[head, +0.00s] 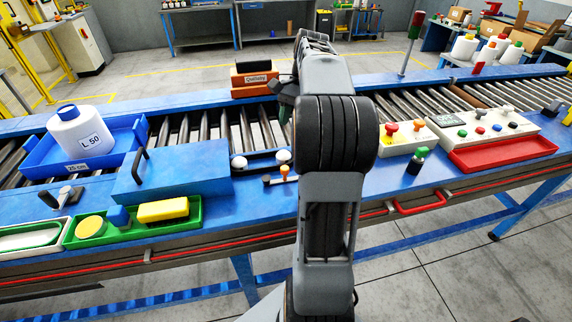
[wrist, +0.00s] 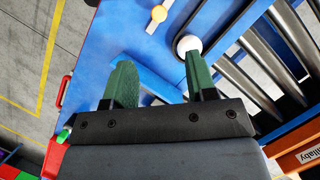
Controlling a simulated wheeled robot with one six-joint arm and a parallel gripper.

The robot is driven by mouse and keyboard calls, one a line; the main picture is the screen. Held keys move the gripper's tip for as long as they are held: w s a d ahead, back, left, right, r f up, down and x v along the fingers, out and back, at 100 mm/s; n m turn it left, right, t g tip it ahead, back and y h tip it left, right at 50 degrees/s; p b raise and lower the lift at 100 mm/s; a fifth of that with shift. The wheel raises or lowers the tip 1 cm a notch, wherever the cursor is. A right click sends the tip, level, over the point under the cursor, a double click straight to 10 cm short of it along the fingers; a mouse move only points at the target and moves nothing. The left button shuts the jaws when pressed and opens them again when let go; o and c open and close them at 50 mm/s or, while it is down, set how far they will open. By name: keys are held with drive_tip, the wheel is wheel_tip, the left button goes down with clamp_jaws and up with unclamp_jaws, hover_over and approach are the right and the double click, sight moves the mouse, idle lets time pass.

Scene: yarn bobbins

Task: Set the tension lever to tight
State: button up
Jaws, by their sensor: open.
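No label shows which part is the tension lever. In the head view a small lever with an orange knob (head: 284,171) sits on the blue bench left of my arm. Just behind it are two white balls (head: 239,162) joined by a dark blue bar.
A blue box with a black handle (head: 170,172) stands left of the balls. Rollers run behind. Farther left are a blue tray with a white bobbin (head: 80,135) and a green tray (head: 103,232). Right are a button panel (head: 480,128) and a red tray (head: 500,155).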

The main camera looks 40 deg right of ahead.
sight(285, 167)
drive_tip(key=x, duration=1.3)
drive_tip(key=shift+s+f, duration=0.15)
drive_tip(key=shift+c, duration=0.5)
clamp_jaws()
